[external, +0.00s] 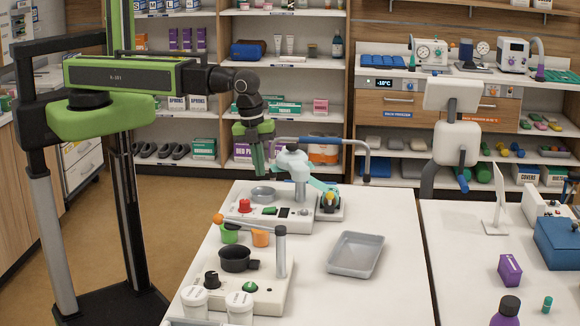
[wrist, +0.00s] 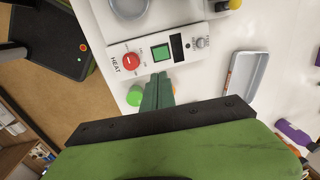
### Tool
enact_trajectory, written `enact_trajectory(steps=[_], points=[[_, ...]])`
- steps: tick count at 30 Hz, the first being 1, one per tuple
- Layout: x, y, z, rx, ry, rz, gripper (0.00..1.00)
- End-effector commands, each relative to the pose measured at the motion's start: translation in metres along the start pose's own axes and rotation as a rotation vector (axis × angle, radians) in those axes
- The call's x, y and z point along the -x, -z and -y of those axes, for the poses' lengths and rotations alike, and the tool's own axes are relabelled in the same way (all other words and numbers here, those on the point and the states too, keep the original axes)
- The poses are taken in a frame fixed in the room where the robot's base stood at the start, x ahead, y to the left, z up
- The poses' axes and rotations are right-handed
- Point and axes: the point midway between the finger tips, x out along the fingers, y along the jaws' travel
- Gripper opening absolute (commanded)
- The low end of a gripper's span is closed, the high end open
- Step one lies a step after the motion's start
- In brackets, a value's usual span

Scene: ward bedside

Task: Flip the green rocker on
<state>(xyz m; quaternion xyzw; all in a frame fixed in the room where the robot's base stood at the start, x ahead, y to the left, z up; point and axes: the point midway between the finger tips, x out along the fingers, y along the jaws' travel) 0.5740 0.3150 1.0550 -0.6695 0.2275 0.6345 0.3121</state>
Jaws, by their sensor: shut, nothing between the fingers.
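The green rocker (external: 269,211) is set in the sloped front of a white heating unit (external: 232,217), between a red knob (external: 244,205) and a small dark display (external: 284,212). In the wrist view the rocker (wrist: 161,53) is a green square in a dark frame; its tilt is hard to tell. My gripper (external: 259,174) points down above the unit, clear of it. Its green fingers are shut with nothing between them. In the wrist view the gripper (wrist: 158,78) has its tips just below the rocker in the picture. No contact shows.
A round metal dish (external: 263,194) sits on the unit, beside a post and a pale teal-and-white device (external: 291,163). Green and orange cups (external: 261,237) and a second unit with a dark pan (external: 235,258) stand in front. A metal tray (external: 356,254) lies to the right.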

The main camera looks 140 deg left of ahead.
Motion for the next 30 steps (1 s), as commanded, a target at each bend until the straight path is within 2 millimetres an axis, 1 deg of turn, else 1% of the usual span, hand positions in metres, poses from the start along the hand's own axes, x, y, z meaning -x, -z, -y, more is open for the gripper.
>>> enact_trajectory(steps=[1,3,5,15,17,19,20,26,30], points=[[0.021,0.000,0.000,0.000,0.000,0.000,0.00],[0.029,0.000,-0.001,0.000,0.000,0.000,0.00],[0.032,0.000,-0.001,0.000,0.000,0.000,0.00],[0.030,-0.001,-0.002,0.000,0.002,0.000,0.00],[0.030,-0.008,0.003,0.002,0.021,0.000,0.00],[0.031,-0.021,0.010,0.003,0.057,0.001,0.00],[0.031,-0.022,0.012,0.001,0.064,0.001,0.00],[0.031,-0.021,0.012,-0.001,0.063,0.000,0.00],[0.025,-0.021,0.013,-0.001,0.062,0.000,0.00]])
